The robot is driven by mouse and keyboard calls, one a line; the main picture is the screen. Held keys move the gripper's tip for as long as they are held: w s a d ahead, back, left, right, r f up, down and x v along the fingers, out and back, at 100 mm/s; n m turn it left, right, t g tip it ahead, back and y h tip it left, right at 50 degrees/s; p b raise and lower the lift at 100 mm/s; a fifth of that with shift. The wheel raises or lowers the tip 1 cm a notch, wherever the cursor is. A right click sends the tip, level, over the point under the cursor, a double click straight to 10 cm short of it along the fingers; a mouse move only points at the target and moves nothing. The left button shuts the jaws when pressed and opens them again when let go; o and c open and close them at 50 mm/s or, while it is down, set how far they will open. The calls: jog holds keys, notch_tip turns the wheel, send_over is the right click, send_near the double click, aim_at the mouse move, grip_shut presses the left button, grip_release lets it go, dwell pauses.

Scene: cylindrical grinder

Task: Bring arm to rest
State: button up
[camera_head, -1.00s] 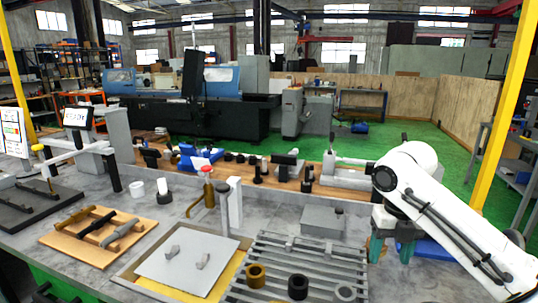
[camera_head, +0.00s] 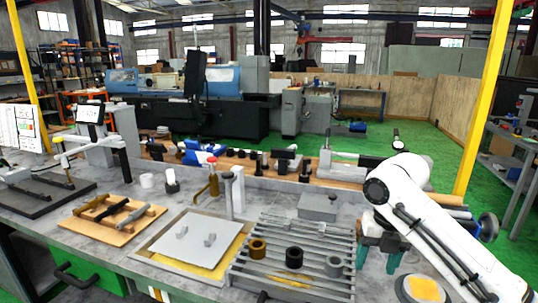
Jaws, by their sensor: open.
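My white arm (camera_head: 425,220) comes in from the lower right and bends at a rounded joint near the right end of the workbench. My gripper (camera_head: 377,266) shows below that joint, partly hidden by the arm. Its two teal fingers point down and stand apart, with nothing seen between them. It is just right of the slatted grey rack (camera_head: 290,282), over or beside the bench's right end; its exact height cannot be told.
On the bench (camera_head: 130,238) are a grey plate (camera_head: 185,250) in a tray, several rings including a black ring (camera_head: 294,258), a grey box (camera_head: 318,206) and a wooden board (camera_head: 90,235) with tools. A yellow post (camera_head: 485,100) stands at the right.

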jog(key=s+a+f+m+t+y, duration=0.1)
jog(key=s+a+f+m+y, duration=0.3)
jog(key=a+f+m, duration=0.5)
jog(key=s+a+f+m, duration=0.2)
jog(key=s+f+m, duration=0.5)
jog(key=s+m, duration=0.15)
jog(key=s+d+f+m+h, duration=0.1)
jog(key=s+d+f+m, duration=0.2)
jog(key=s, duration=0.6)
jog(key=s+d+f+m+h, duration=0.2)
jog(key=s+d+f+m, duration=0.1)
jog(key=s+d+m, duration=0.4)
jog(key=s+d+f+m+h, duration=0.2)
jog(key=s+d+m, duration=0.3)
jog(key=s, duration=0.7)
jog(key=shift+f+m, duration=0.75)
jog(key=shift+f, duration=0.05)
